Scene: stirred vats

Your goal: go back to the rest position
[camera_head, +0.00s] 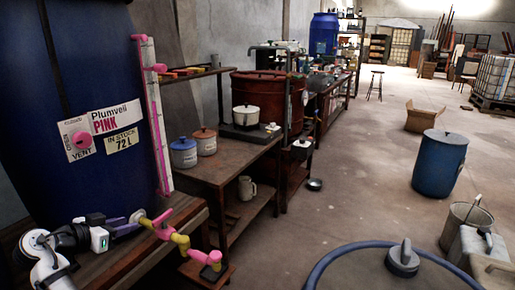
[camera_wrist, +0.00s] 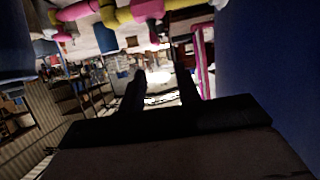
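My gripper (camera_wrist: 161,82) shows in the wrist view as two dark fingers standing apart with nothing between them. In the head view my gripper (camera_head: 118,230) is at the lower left, in front of the blue Plumveil Pink vat (camera_head: 85,185). It is close to the pink and yellow outlet pipe (camera_head: 178,238); I cannot tell whether they touch. The pipe also crosses the top of the wrist view (camera_wrist: 110,14). The blue vat wall fills the right of the wrist view (camera_wrist: 270,70).
A wooden bench (camera_head: 235,165) holds a blue pot (camera_head: 183,153) and an orange pot (camera_head: 204,141). A red-brown drum (camera_head: 265,95) stands behind.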

